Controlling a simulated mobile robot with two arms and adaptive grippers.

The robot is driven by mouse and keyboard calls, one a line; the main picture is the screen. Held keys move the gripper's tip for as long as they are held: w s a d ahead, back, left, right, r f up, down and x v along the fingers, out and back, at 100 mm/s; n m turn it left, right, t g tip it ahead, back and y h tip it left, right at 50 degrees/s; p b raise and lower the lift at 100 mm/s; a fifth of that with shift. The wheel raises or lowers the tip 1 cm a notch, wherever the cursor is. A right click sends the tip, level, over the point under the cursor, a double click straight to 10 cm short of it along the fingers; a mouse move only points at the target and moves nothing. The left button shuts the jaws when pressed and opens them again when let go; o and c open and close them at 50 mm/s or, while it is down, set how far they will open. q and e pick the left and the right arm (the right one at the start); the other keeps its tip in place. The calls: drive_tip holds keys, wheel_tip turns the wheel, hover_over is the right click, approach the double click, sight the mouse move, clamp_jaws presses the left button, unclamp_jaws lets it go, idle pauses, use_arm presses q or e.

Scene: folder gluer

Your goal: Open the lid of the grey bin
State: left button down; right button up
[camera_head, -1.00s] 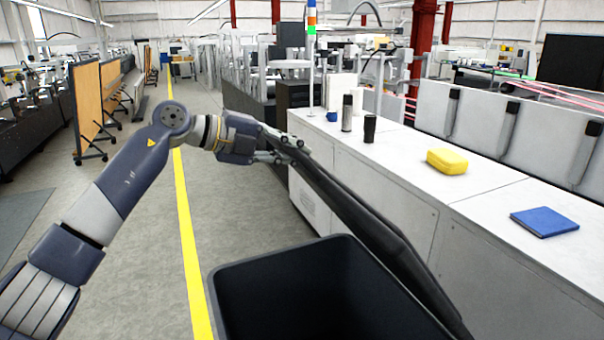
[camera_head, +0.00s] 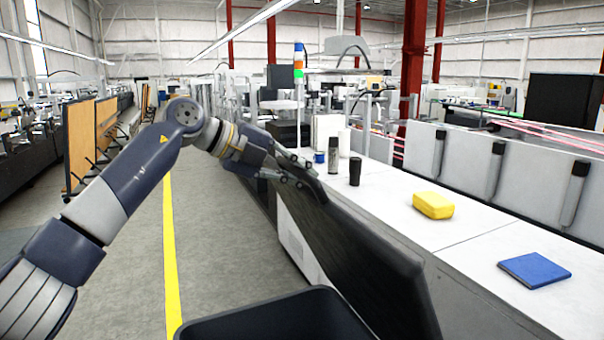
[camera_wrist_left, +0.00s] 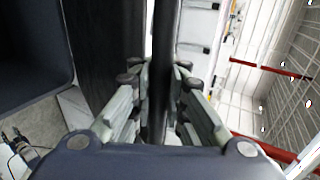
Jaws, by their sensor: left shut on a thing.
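The grey bin (camera_head: 275,317) is at the bottom of the head view, with its dark open mouth partly cut off by the frame edge. Its lid (camera_head: 365,265) is a dark panel raised on the bin's right side, steeply tilted against the front of the white counter. My left gripper (camera_head: 305,180) is shut on the lid's far upper edge. In the left wrist view the lid (camera_wrist_left: 162,70) runs edge-on between the fingers, and the bin's rim (camera_wrist_left: 70,75) shows at left. My right gripper is in neither view.
The white counter (camera_head: 470,250) runs along the right. On it are a yellow case (camera_head: 433,205), a blue pad (camera_head: 535,270), a black cup (camera_head: 355,172) and a taller grey bottle (camera_head: 333,156). The floor (camera_head: 225,240) at left, with its yellow line (camera_head: 169,250), is clear.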

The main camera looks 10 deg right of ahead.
use_arm(q)
drive_tip(key=c, duration=1.6)
unclamp_jaws()
drive_tip(key=shift+a+r, duration=0.15)
drive_tip(key=shift+r, duration=0.35)
drive_tip(key=shift+s+a+f, duration=0.15)
drive_tip(key=shift+a, duration=0.15)
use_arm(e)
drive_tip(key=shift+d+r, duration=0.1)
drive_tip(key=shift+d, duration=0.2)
use_arm(q)
drive_tip(key=shift+a, duration=0.1)
drive_tip(key=shift+a+r, duration=0.2)
drive_tip(key=shift+a, duration=0.05)
drive_tip(key=v, duration=1.1)
drive_tip(key=shift+s+a, duration=0.1)
drive_tip(key=shift+s, duration=0.05)
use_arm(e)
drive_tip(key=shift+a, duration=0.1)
use_arm(q)
drive_tip(key=shift+a, duration=0.1)
